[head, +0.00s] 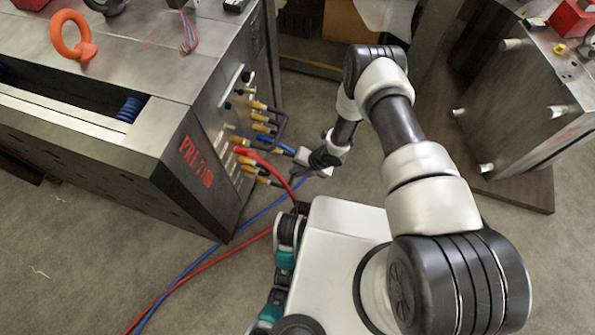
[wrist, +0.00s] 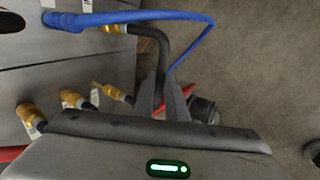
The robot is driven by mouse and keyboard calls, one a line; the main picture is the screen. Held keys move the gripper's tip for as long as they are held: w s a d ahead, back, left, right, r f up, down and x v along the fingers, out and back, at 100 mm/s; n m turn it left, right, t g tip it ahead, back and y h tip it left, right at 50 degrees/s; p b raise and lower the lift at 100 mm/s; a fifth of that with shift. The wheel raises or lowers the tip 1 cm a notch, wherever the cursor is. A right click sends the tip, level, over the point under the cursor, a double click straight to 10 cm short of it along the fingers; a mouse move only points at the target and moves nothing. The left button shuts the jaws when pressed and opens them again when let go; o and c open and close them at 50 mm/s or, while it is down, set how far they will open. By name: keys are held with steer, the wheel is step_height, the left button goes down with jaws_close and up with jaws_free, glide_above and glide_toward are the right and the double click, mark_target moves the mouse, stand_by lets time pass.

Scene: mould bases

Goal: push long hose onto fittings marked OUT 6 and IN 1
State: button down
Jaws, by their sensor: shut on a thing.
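My gripper (wrist: 160,96) is shut on a black hose (wrist: 165,48) beside the mould base. In the wrist view this hose bends away from a brass fitting (wrist: 114,28) at the top and runs down between the fingers. Its other end is hidden by my gripper. In the head view my gripper (head: 301,156) is close to the row of brass fittings (head: 262,117) on the side of the steel mould base (head: 185,130). More brass fittings (wrist: 72,98) show left of the fingers, some with short dark stubs. The fitting tags are too small to read.
A blue hose (wrist: 190,62) sits on a neighbouring fitting and loops close past my fingers. A red hose (head: 268,165) hangs from the fittings below it. Both trail across the floor. A second mould base (head: 525,95) stands at the right.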

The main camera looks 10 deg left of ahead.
steer(key=shift+w+a+b, duration=0.15)
steer(key=shift+a+b, duration=0.85)
steer(key=shift+a, duration=0.1)
stand_by(1.1)
steer(key=shift+a, duration=0.55)
stand_by(0.6)
steer(key=shift+a, duration=0.3)
steer(key=c, duration=1.3)
jaws_free()
steer(key=shift+p+v, duration=2.4)
steer(key=shift+v, duration=1.1)
